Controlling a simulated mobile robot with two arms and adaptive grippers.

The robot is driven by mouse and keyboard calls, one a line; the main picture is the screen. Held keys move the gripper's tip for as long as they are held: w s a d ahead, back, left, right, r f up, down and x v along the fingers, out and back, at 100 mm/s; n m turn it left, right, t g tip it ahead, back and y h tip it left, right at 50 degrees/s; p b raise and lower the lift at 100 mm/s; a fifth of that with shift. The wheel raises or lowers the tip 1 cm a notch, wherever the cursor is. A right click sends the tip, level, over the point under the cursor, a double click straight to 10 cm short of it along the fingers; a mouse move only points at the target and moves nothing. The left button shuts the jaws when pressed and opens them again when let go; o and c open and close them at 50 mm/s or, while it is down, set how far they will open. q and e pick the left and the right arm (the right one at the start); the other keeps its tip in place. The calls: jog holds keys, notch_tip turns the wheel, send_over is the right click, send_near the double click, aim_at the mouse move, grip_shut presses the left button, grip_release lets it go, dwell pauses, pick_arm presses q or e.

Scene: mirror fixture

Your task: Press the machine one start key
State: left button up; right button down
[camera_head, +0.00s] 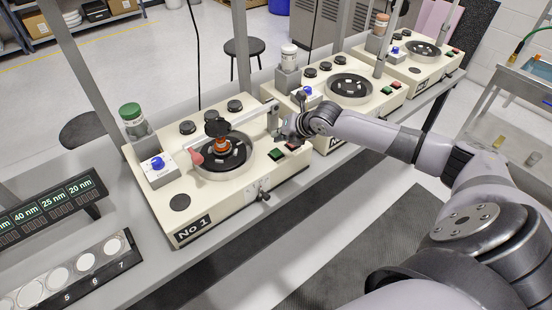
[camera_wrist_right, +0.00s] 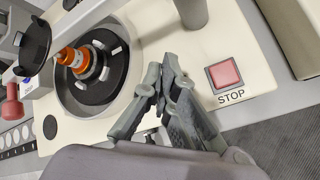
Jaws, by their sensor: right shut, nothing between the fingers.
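Machine one (camera_head: 215,200), a cream polishing machine marked "No 1", stands on the bench at the left in the head view. On its front right corner are a green key (camera_head: 276,154) and a red key (camera_head: 291,146). The wrist view shows the red key (camera_wrist_right: 225,75) with the word STOP beside it. The green key is hidden there, apparently behind the fingers. My right gripper (camera_head: 279,134) is shut and empty, just above and behind the keys. In the wrist view its fingertips (camera_wrist_right: 165,75) point at the machine top, left of the red key; contact cannot be told.
A dark round plate (camera_head: 222,158) with an orange and black holder (camera_head: 219,138) lies left of my gripper. A grey post (camera_wrist_right: 190,12) rises close to the fingers. Two similar machines (camera_head: 349,88) (camera_head: 424,50) stand further right along the bench.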

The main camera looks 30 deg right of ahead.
aim_at(278, 151)
pick_arm(q)
jog(key=shift+f+b, duration=0.3)
jog(key=shift+f, duration=0.45)
pick_arm(e)
jog(key=shift+f, duration=1.4)
pick_arm(q)
jog(key=shift+f, duration=0.1)
pick_arm(e)
jog(key=shift+f, duration=0.4)
